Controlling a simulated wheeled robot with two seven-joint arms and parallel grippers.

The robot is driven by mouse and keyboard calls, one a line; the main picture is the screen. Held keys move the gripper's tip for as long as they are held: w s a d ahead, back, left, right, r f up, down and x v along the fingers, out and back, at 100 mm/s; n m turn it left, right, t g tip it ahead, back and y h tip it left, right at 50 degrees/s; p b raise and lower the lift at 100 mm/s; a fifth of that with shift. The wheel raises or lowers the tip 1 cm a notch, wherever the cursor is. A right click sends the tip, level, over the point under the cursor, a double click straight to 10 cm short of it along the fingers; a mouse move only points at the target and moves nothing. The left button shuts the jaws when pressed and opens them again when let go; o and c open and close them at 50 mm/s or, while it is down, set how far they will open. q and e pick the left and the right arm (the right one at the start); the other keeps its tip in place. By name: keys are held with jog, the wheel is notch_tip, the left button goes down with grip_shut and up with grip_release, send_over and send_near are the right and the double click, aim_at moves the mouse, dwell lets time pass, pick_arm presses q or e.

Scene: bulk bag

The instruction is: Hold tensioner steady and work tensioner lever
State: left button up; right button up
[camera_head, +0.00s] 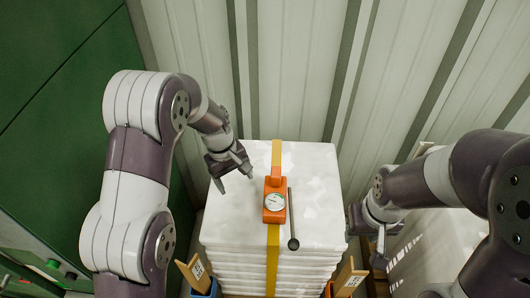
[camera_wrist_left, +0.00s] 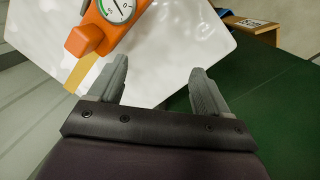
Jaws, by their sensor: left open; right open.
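The orange tensioner (camera_head: 275,209) with a round white dial sits on top of a white stack (camera_head: 318,190). A yellow strap (camera_head: 273,255) runs over the stack and passes under the tensioner. The dark tensioner lever (camera_head: 291,215) lies along its right side, with a round knob at the near end. My left gripper (camera_head: 236,182) is open and empty, above the stack to the left of the tensioner. In the left wrist view its two fingers (camera_wrist_left: 158,85) are apart, with the tensioner (camera_wrist_left: 100,28) beyond them at the upper left. My right gripper (camera_head: 381,246) is open, off the stack's right side.
A second white stack (camera_head: 425,245) stands at the right, partly behind my right arm. Wooden pieces with labels (camera_head: 194,272) (camera_head: 348,277) stand at the front corners. A ribbed wall (camera_head: 300,70) is behind; a green panel (camera_head: 55,130) is at left.

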aim_at(274, 171)
pick_arm(q)
jog(key=w+d+r+n+h, duration=0.35)
jog(key=w+d+n, duration=0.25)
jog(key=w+n, duration=0.35)
jog(key=shift+n+y, duration=0.45)
jog(key=shift+n, duration=0.4)
jog(key=b+x, duration=0.1)
jog(key=x, duration=0.3)
jog(key=s+b+x, duration=0.1)
jog(key=x, duration=0.3)
jog(key=b+x, duration=0.2)
jog(key=x, duration=0.2)
jog(key=shift+s+d+f, duration=0.15)
jog(key=shift+d+f, duration=0.1)
jog(key=shift+d, duration=0.05)
grip_shut()
